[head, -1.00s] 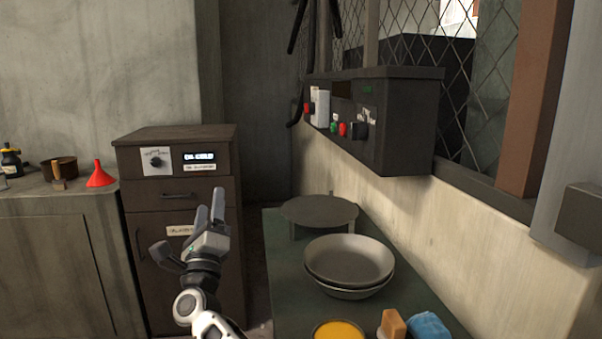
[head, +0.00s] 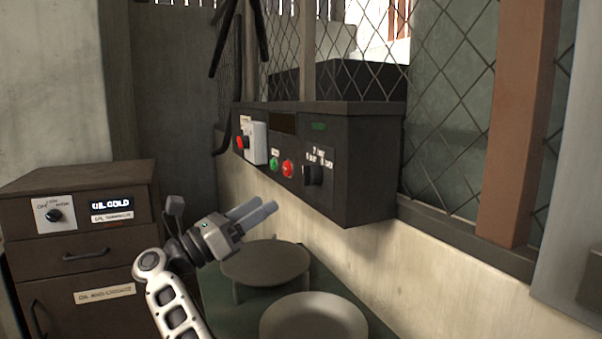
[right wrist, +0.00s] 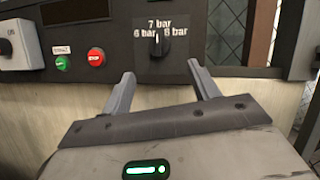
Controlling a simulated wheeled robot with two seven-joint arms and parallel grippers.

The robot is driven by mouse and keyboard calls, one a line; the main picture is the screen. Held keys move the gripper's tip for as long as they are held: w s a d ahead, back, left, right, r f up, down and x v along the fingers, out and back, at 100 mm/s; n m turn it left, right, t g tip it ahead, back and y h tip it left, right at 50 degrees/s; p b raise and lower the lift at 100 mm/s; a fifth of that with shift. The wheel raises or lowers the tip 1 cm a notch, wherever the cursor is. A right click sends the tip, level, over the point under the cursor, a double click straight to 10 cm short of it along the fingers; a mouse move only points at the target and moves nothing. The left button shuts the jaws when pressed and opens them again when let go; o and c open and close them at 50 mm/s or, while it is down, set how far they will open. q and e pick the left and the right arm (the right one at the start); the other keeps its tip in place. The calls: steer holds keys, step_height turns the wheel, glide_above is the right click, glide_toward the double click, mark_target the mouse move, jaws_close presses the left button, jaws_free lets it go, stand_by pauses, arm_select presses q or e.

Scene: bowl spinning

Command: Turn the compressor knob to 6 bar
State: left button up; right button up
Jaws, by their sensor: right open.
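The compressor knob (head: 313,175) is a black knob on the front of a dark wall-mounted control box (head: 355,160). In the right wrist view the knob (right wrist: 158,43) stands upright, its pale mark toward the "7 bar" label; "6 bar" is at its left and another bar label at its right. My right gripper (head: 262,208) is open and empty, below and left of the knob in the head view. In the right wrist view its two fingers (right wrist: 163,85) are spread below the knob, not touching it. My left gripper is not in view.
Green (head: 275,164) and red (head: 288,168) buttons sit left of the knob, with a white switch box (head: 255,143) beyond. A round stand (head: 265,264) and a bowl (head: 314,320) are below. A cabinet (head: 80,262) with a dial stands at left.

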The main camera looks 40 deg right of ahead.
mark_target(303, 178)
steer(key=p+x, duration=0.2)
steer(key=x, duration=0.9)
steer(key=shift+d+p, duration=0.2)
steer(key=shift+p, duration=0.15)
steer(key=c, duration=1)
